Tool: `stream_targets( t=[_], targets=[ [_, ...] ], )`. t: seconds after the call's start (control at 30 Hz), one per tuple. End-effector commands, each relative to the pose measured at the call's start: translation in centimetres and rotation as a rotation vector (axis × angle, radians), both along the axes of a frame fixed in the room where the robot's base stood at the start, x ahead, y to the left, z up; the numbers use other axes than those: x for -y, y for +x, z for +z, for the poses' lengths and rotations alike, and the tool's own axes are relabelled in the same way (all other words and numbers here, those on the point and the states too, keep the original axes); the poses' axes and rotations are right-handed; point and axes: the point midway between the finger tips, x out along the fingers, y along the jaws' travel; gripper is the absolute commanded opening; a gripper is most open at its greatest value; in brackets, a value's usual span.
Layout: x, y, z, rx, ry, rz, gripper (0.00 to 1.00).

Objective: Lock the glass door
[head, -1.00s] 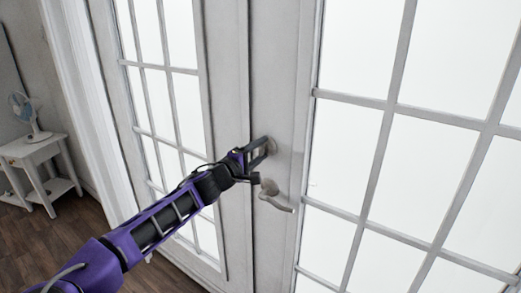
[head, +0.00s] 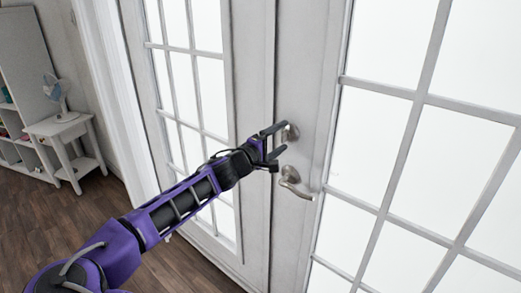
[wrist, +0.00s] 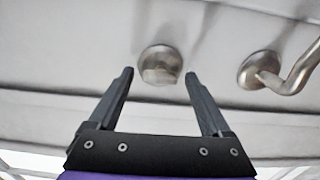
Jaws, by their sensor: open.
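The glass door (head: 305,90) is a white double door with many panes, and it looks closed. A round metal lock knob (head: 290,133) sits on the right leaf near the seam, above the lever handle (head: 293,182). My gripper (head: 278,140) is open at the lock knob, close to the door face. In the wrist view the lock knob (wrist: 160,65) lies just beyond and between the two fingertips of my gripper (wrist: 159,76), with no contact visible. The lever handle (wrist: 262,70) is to the right there, outside the fingers.
A small white side table (head: 62,135) with a fan (head: 58,95) stands at the far left beside a white shelf (head: 22,100). The wooden floor (head: 40,230) is clear at lower left. The lever handle sticks out close below my gripper.

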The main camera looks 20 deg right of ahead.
Motion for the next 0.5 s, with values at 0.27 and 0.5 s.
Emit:
stream_targets(
  t=[0.27,0.5],
  targets=[
    [-5.3,-3.4,0.0,-0.001,0.002,0.006,0.82],
    [-10.0,-6.6,0.0,-0.001,0.002,0.006,0.82]
  ],
)
